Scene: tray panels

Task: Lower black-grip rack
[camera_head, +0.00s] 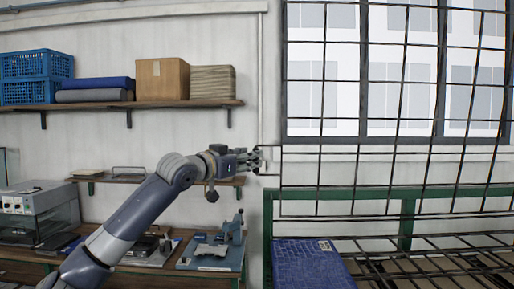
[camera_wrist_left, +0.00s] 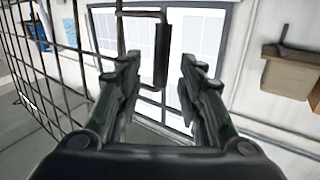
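The rack is a dark wire-grid panel (camera_head: 355,187) standing upright at the right of the head view; it also shows at the left of the left wrist view (camera_wrist_left: 50,70). Its black grip (camera_wrist_left: 162,55) is a dark cylinder on a thin wire bracket. My left gripper (camera_head: 262,160) is at the panel's left edge in the head view. In the left wrist view its two fingers (camera_wrist_left: 160,85) are apart, one on each side of the grip, with gaps visible. I cannot tell how far the grip reaches between them. My right gripper is not in view.
A green frame (camera_head: 408,222) with a flat wire grid (camera_head: 430,265) and a blue package (camera_head: 310,265) lies below the panel. A wall shelf (camera_head: 190,103) with blue crates and a box (camera_head: 162,79) is at left. A workbench with equipment stands below.

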